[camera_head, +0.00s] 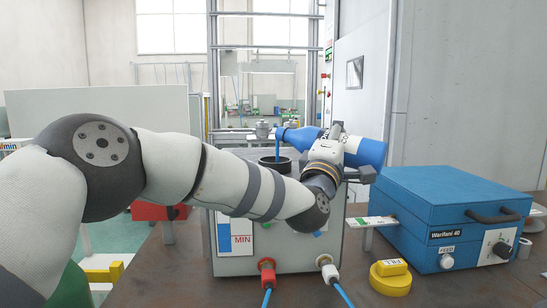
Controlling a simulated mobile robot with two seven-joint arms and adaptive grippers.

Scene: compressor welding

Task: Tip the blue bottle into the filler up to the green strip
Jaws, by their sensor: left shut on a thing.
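The blue bottle (368,152) lies tipped on its side above the grey box, its neck (295,136) pointing left. My left gripper (333,138) is shut around the bottle's middle. A thin blue stream (277,148) runs from the mouth down toward the filler's dark round opening (274,161) on top of the grey box (300,247). On the box front, a level strip (223,232) beside the word MIN shows blue and white; my arm hides the part above it. I cannot make out the green strip. My right gripper is not in view.
A blue case (440,207) with a black handle stands to the right. A yellow round piece (390,279) lies before it. Red and white connectors (267,271) with blue hoses come out of the box's lower front. The brown table (440,290) is clear at the front right.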

